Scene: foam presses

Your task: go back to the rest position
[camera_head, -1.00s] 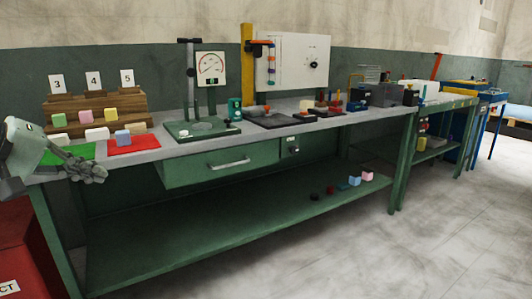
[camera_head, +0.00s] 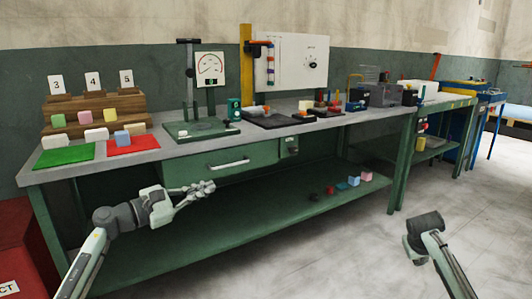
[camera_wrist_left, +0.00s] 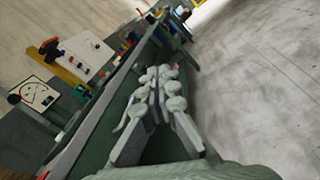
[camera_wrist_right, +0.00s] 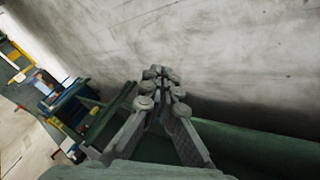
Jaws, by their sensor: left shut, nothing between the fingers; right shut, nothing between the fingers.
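My left gripper (camera_head: 205,187) is in front of the green workbench, below the tabletop and near the drawer front. It is shut and empty. Its closed fingers (camera_wrist_left: 157,90) also show in the left wrist view. My right arm shows at the lower right of the head view, over the floor to the right of the bench; its fingers cannot be made out there. In the right wrist view the right gripper (camera_wrist_right: 158,78) is shut and empty, with bare floor beyond it. Neither gripper visibly touches anything.
The workbench (camera_head: 255,143) carries a green mat (camera_head: 65,156), a red mat (camera_head: 140,147), foam blocks on a wooden rack (camera_head: 70,108) and a gauge press (camera_head: 190,128). The drawer (camera_head: 220,163) is shut. Small blocks lie on the lower shelf (camera_head: 240,225). The floor right of the bench is clear.

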